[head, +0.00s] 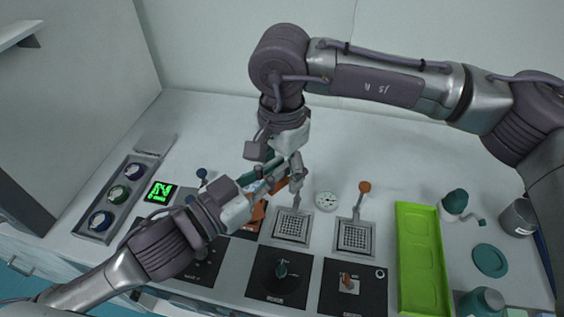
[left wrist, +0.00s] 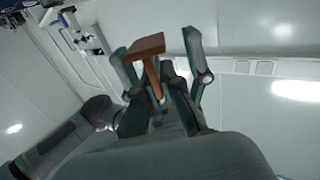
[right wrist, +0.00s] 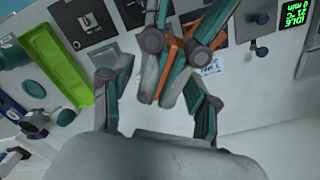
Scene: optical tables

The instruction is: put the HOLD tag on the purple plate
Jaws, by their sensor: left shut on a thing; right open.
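My left gripper (head: 262,186) is shut on an orange T-shaped piece (left wrist: 152,47), which sticks up between its fingers in the left wrist view. The orange piece also shows among the left fingers in the right wrist view (right wrist: 174,48). A small white tag with blue writing (right wrist: 209,67) is beside it there; I cannot read the writing or tell whether it is joined to the orange piece. My right gripper (head: 284,170) is open, close to the left gripper, with its fingers spread around the left gripper's tips. I cannot make out a purple plate.
A green tray (head: 420,262) lies to the right, with a teal disc (head: 490,260) beyond it. Two square grilles (head: 292,225) and black knob panels (head: 278,275) fill the front middle. A grey knob box (head: 118,198) and a green-lit display (head: 160,192) stand left.

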